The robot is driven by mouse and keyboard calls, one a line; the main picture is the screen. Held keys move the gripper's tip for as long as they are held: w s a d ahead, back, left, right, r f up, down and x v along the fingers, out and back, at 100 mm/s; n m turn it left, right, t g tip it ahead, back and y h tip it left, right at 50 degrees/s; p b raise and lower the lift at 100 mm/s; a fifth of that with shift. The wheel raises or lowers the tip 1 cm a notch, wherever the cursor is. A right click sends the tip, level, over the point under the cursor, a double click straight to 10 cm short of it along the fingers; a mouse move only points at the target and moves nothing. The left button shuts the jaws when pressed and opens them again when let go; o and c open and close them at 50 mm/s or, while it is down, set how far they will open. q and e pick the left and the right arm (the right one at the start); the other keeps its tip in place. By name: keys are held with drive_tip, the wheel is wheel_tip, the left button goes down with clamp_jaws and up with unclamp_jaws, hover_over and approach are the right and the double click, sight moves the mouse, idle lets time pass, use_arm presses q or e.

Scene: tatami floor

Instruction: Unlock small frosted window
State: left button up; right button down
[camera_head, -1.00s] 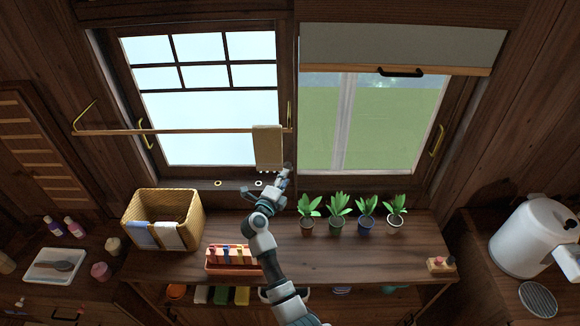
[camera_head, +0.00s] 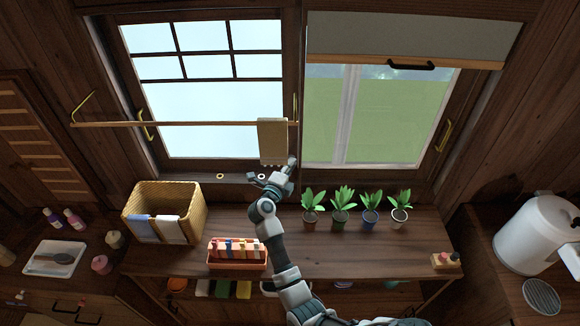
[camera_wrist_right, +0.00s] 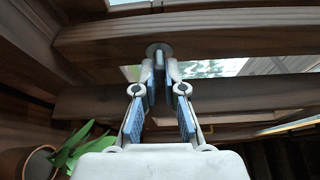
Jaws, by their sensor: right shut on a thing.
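The window with pale, frosted-looking panes (camera_head: 215,115) is at the left in the head view, with dark bars across its upper part. My right gripper (camera_head: 277,172) is at its lower right, by the sill and just below the hanging towel. In the right wrist view, my right gripper (camera_wrist_right: 160,75) has its fingertips closed on a small grey latch (camera_wrist_right: 159,57). The latch stands on a round plate on the wooden frame. The fingers partly cover it, so I cannot tell its turn. My left gripper is not in view.
A towel (camera_head: 272,142) hangs from a wooden rail (camera_head: 180,124) across the window. Several potted plants (camera_head: 343,196) stand to the right of my arm. A wicker basket (camera_head: 185,200) and a red rack (camera_head: 237,264) stand to its left. The counter between is clear.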

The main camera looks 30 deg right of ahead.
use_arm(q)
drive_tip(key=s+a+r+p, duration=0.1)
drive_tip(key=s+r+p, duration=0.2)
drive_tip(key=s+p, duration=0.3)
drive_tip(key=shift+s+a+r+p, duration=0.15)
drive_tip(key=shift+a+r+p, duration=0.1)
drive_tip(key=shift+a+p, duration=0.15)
use_arm(e)
drive_tip(key=m, duration=0.1)
drive_tip(key=m+y, duration=0.1)
drive_tip(key=m, duration=0.1)
drive_tip(key=m+y, duration=0.1)
drive_tip(key=shift+a+f+m, duration=0.1)
drive_tip(key=shift+a+m, duration=0.2)
drive_tip(key=shift+m, duration=0.1)
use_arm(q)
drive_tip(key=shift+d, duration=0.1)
use_arm(e)
drive_tip(key=c, duration=1.3)
unclamp_jaws()
drive_tip(key=shift+o, duration=0.2)
drive_tip(key=shift+a+g, duration=0.15)
drive_tip(key=shift+g, duration=0.15)
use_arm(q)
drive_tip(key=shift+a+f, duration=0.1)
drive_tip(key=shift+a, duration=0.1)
use_arm(e)
drive_tip(key=shift+r, duration=0.2)
